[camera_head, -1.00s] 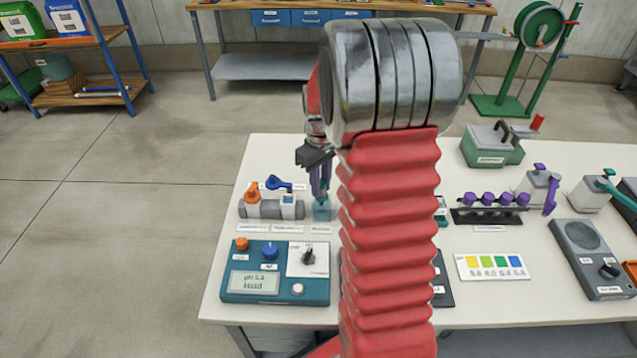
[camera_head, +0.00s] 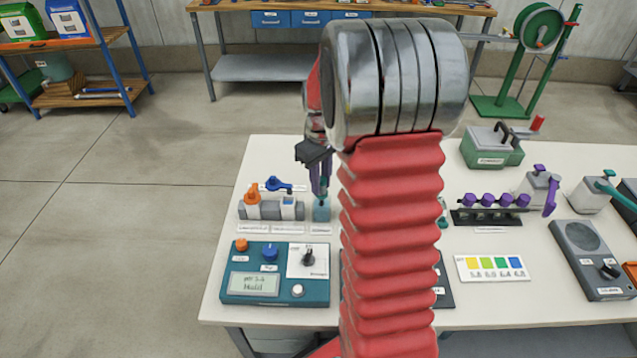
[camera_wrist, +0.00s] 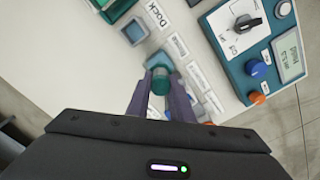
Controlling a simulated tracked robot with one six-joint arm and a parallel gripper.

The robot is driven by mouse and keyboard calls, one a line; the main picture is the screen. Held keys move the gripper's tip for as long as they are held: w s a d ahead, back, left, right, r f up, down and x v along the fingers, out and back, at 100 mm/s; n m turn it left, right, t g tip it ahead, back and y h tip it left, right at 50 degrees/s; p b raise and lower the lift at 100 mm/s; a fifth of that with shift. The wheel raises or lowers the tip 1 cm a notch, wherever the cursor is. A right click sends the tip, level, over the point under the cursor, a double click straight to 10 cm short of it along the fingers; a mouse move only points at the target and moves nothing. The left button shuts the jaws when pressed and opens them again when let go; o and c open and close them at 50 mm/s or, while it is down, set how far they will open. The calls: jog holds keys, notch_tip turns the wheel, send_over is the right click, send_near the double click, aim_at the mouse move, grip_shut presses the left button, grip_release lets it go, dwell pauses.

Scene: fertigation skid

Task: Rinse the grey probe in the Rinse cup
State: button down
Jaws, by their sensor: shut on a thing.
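My gripper (camera_head: 320,190) points down over the left part of the bench. In the wrist view my gripper (camera_wrist: 162,92) is shut on a teal-topped piece (camera_wrist: 160,80), which I take to be the probe; its grey part is not clearly visible. The Rinse cup (camera_head: 321,213) is a small blue-grey, square vessel under the fingertips. In the wrist view the cup (camera_wrist: 160,60) shows just beyond the held piece, beside printed labels. The probe's lower end is hidden, so I cannot tell how deep it is in the cup.
A grey pipe fitting (camera_head: 270,209) with orange and blue handles stands left of the cup. A teal meter (camera_head: 275,273) lies in front. A square dock (camera_wrist: 133,32) is near the cup. A rack of purple-capped vials (camera_head: 488,216) stands right. My arm hides the bench middle.

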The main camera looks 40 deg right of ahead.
jog(key=shift+f, duration=0.1)
jog(key=shift+f, duration=0.75)
jog(key=shift+r, duration=0.1)
jog(key=shift+r, duration=4.2)
jog(key=shift+s, duration=0.15)
